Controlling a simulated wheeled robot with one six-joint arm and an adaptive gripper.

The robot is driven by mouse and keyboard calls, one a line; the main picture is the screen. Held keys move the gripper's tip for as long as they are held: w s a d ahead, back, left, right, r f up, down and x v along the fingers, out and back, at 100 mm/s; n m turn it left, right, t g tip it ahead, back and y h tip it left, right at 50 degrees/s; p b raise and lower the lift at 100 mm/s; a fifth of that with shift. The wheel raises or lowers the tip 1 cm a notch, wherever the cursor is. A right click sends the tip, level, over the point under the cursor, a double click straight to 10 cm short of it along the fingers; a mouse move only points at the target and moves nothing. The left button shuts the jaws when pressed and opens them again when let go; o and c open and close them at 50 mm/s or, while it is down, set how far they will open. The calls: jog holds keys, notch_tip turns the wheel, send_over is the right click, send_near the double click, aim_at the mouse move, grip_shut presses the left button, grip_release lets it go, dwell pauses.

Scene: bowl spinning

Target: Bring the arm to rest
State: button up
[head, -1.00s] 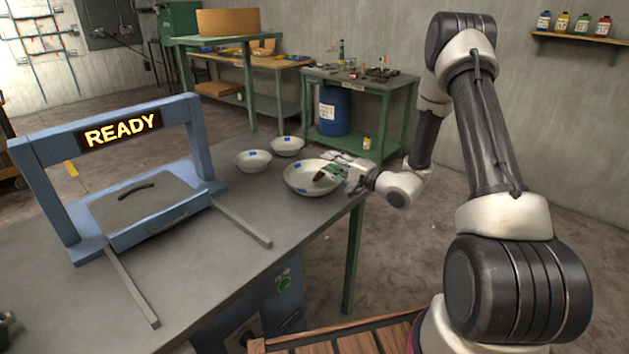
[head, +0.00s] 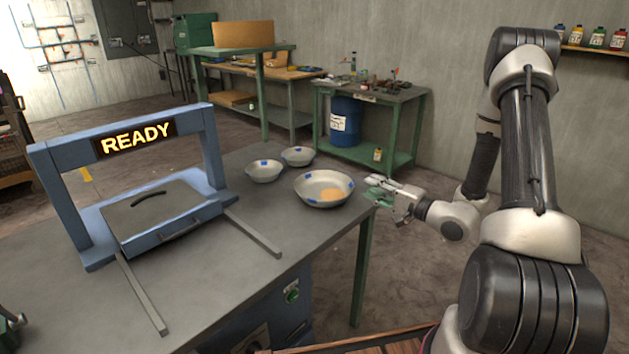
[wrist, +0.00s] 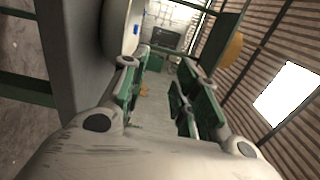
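My gripper (head: 378,192) is just right of the large bowl, beyond the table's right edge, and clear of the bowl. In the wrist view its green-padded fingers (wrist: 163,92) stand apart with nothing between them. The large pale bowl (head: 312,200) with blue marks sits upright near the table's right corner. A tan-orange patch or flat piece (head: 331,194) lies inside it; I cannot tell exactly what it is. My arm reaches forward on the right of the head view.
Two smaller bowls (head: 264,172) (head: 297,157) stand behind the large one on the grey table (head: 215,270). A blue frame (head: 40,190) reading READY stands at left with a lidded box (head: 155,207). A green workbench (head: 420,130) and blue barrel (head: 345,113) are behind.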

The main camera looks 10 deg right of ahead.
jog(key=s+a+f+m+g+y, duration=0.2)
jog(key=s+a+f+g+y, duration=0.15)
jog(key=s+g, duration=0.4)
jog(key=s+r+n+g+h, duration=0.3)
jog(key=s+g, duration=0.4)
jog(key=s, duration=0.8)
jog(key=s+d+r+n+g+h, duration=0.2)
jog(key=s+d+r+n+h, duration=0.5)
jog(key=d+r, duration=0.25)
notch_tip(320, 180, up, 12)
jog(key=a+n+t+h, duration=0.1)
jog(key=n+t+h, duration=0.2)
jog(key=t, duration=0.3)
jog(key=shift+s+r+h, duration=0.15)
jog(key=shift+s+h, duration=0.2)
jog(key=shift+h, duration=0.2)
